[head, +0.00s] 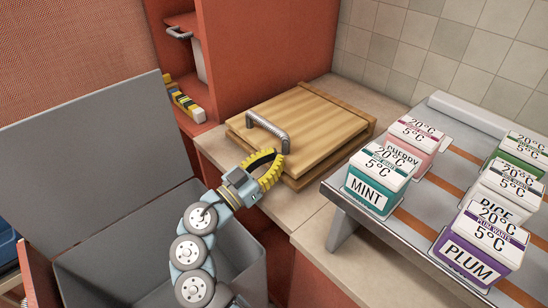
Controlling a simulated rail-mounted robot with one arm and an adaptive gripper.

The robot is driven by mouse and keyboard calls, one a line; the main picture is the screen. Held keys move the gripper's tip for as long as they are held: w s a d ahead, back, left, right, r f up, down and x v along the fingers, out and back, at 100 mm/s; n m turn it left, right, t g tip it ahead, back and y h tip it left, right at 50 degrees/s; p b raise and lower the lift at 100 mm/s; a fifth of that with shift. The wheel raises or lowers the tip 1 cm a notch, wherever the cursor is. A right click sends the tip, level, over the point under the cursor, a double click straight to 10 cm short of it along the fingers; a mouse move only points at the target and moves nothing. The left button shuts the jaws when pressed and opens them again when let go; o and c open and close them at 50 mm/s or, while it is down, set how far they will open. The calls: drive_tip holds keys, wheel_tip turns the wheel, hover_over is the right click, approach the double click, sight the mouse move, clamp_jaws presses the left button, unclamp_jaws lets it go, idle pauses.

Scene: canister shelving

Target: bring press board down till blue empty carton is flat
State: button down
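The press board (308,122) is a thick wooden board hinged along its far edge, with a grey metal bar handle (266,129) near its front left edge. It lies nearly level over a lower wooden board (318,172) on the counter, and the gap between them looks narrow and dark. My gripper (279,155), with yellow ribbed fingers, reaches from the front; its fingertips come together at the near right end of the handle and look shut on it. No blue carton shows between the boards; that space is hidden from this view.
A grey bin (150,262) with its lid raised stands at the left front. A grey rack (345,233) at right holds several labelled canisters, MINT (378,180) closest to the board. A red cabinet (262,60) rises behind. A blue object (8,245) is cut off at the left edge.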

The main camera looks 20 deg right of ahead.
drive_tip(key=shift+w+f, duration=0.1)
drive_tip(key=shift+f, duration=0.2)
wheel_tip(320, 180, up, 5)
drive_tip(key=f+p+v, duration=0.1)
drive_tip(key=p+v, duration=0.1)
drive_tip(key=v, duration=0.8)
drive_tip(key=shift+d+f+p, duration=0.2)
drive_tip(key=shift+p, duration=0.1)
drive_tip(key=shift+r, duration=0.1)
